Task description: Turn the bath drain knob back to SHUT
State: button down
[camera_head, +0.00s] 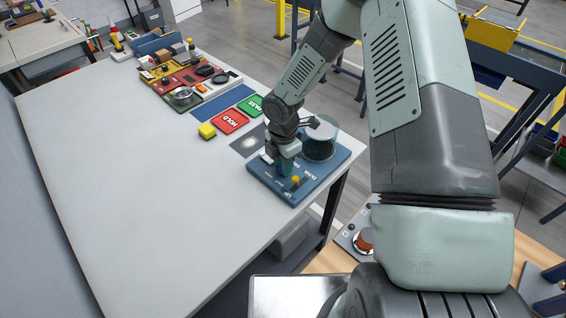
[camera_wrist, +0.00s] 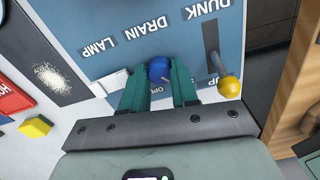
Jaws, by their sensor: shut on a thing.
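The blue drain knob (camera_wrist: 158,69) sits on the blue control panel (camera_wrist: 90,20) below the word DRAIN, in the wrist view. My gripper (camera_wrist: 158,76) has its two teal fingers closed on either side of the knob. A thin pale mark shows on the knob; its exact heading is hard to read. Lettering that looks like OPEN lies just below the knob, partly covered by a finger. No SHUT label can be read. In the head view my gripper (camera_head: 284,171) is down at the panel (camera_head: 262,184), and the knob is hidden there.
A lever with a yellow ball (camera_wrist: 229,87) stands close right of the fingers, under DUNK. A white part (camera_wrist: 108,83) lies by the left finger, under LAMP. A glass vessel (camera_head: 320,143) stands behind my gripper. A yellow block (camera_head: 207,131) and red HOLD pad (camera_head: 230,121) lie left.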

jog(key=shift+n, duration=0.9)
jog(key=c, duration=0.9)
grip_release()
jog(key=shift+o, duration=0.2)
notch_tip(320, 180, up, 11)
